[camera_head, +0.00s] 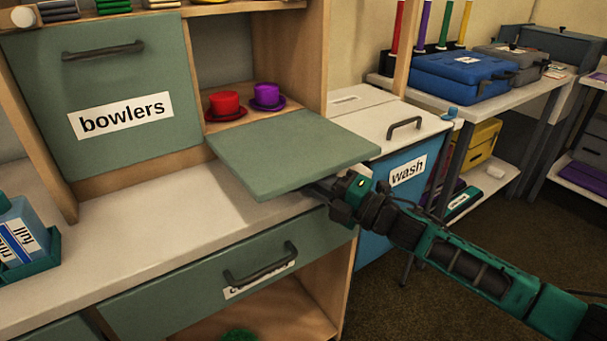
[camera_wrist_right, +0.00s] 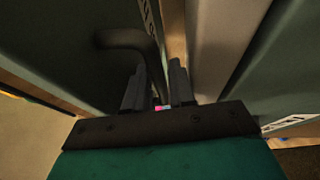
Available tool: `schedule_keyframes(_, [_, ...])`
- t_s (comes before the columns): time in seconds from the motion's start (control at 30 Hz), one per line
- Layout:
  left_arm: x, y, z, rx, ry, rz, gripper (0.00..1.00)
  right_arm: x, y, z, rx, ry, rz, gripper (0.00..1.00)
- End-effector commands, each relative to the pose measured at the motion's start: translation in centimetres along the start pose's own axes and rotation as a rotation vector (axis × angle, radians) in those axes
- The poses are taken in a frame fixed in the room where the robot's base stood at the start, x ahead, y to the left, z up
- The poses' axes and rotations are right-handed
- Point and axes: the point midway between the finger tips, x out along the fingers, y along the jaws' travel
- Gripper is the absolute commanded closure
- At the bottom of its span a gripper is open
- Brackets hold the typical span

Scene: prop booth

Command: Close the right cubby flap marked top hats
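The right cubby flap (camera_head: 290,150) is a grey-green panel. It is folded down and lies about level over the counter, leaving its cubby open. Its face is turned down, so the top hats marking cannot be read in the head view. A dark handle (camera_wrist_right: 135,42) shows close by on a shaded panel, with part of a white label. My left gripper is not in view.
A red hat (camera_head: 225,104) and a purple hat (camera_head: 267,96) stand in the open cubby. The bowlers flap (camera_head: 95,95) to the left is shut. A drawer (camera_head: 215,275) is below the counter (camera_head: 120,235). A blue wash bin (camera_head: 385,195) stands at the right.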

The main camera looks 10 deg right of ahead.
Motion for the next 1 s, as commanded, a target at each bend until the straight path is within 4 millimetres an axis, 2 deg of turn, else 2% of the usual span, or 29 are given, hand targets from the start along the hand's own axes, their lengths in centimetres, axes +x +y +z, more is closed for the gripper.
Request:
schedule_keyframes(0.27, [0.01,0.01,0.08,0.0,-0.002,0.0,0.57,0.04,0.03,-0.05,0.0,0.0,0.0,0.76])
schedule_keyframes(0.53, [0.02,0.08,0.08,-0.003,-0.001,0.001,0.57,0.03,0.03,-0.04,0.0,0.0,0.0,1.0])
schedule_keyframes(1.0, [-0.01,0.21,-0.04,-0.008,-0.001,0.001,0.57,0.01,0.12,0.01,0.0,0.0,-0.001,1.0])
